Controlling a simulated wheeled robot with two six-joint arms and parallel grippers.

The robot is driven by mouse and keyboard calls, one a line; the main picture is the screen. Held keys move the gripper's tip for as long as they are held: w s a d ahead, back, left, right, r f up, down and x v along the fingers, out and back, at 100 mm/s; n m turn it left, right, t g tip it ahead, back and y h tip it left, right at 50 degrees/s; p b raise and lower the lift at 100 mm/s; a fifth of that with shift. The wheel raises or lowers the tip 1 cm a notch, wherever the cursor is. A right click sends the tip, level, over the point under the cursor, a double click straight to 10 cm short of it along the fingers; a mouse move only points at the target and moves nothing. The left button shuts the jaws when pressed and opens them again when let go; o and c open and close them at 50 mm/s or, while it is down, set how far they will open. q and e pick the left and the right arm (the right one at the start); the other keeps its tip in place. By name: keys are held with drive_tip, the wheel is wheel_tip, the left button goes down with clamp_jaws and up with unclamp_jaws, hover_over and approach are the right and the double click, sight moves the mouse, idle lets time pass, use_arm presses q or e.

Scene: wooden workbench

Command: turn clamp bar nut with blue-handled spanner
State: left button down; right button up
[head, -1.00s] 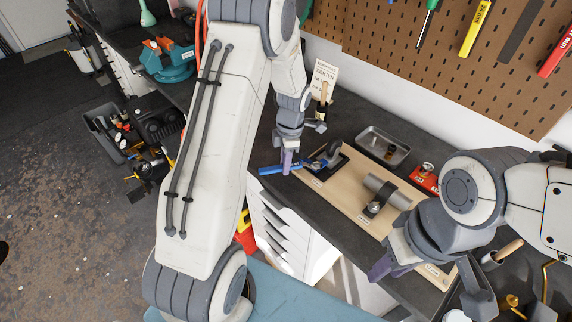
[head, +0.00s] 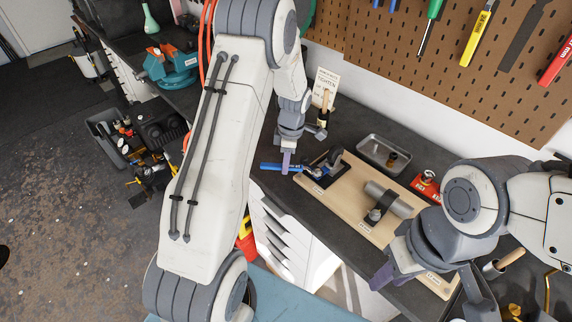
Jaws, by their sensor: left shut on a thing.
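The blue-handled spanner (head: 269,166) lies nearly level over the left end of the wooden board (head: 345,206). My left gripper (head: 286,168) points down and is shut on its blue handle. The spanner's head end reaches the dark fixture (head: 333,157) on the board; whether it sits around a nut there is too small to tell. A second fixture with a grey cylinder under a dark strap and a nut (head: 374,215) stands further right on the board. My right gripper (head: 383,278) hangs near the bench's front edge, away from the spanner; its finger gap is unclear.
A grey metal tray (head: 383,153) and a red block (head: 425,184) lie behind the board. A small sign (head: 325,85) and a wooden-handled tool (head: 325,103) stand behind my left gripper. A teal vise (head: 171,66) is at the far left. Tools hang on the pegboard (head: 400,60).

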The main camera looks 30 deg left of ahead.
use_arm(q)
drive_tip(key=shift+w+r, duration=0.1)
drive_tip(key=shift+w, duration=0.05)
drive_tip(key=shift+w+a+m, duration=0.3)
drive_tip(key=shift+w+m, duration=0.65)
drive_tip(key=shift+m, duration=0.15)
drive_tip(key=shift+s+d+n, duration=0.15)
drive_tip(key=shift+s+n, duration=0.35)
drive_tip(key=shift+n, duration=0.1)
drive_tip(key=shift+r, duration=0.1)
drive_tip(key=shift+s+r+p, duration=0.1)
drive_tip(key=shift+r+p, duration=1.65)
drive_tip(key=shift+r, duration=0.9)
drive_tip(key=shift+f, duration=0.1)
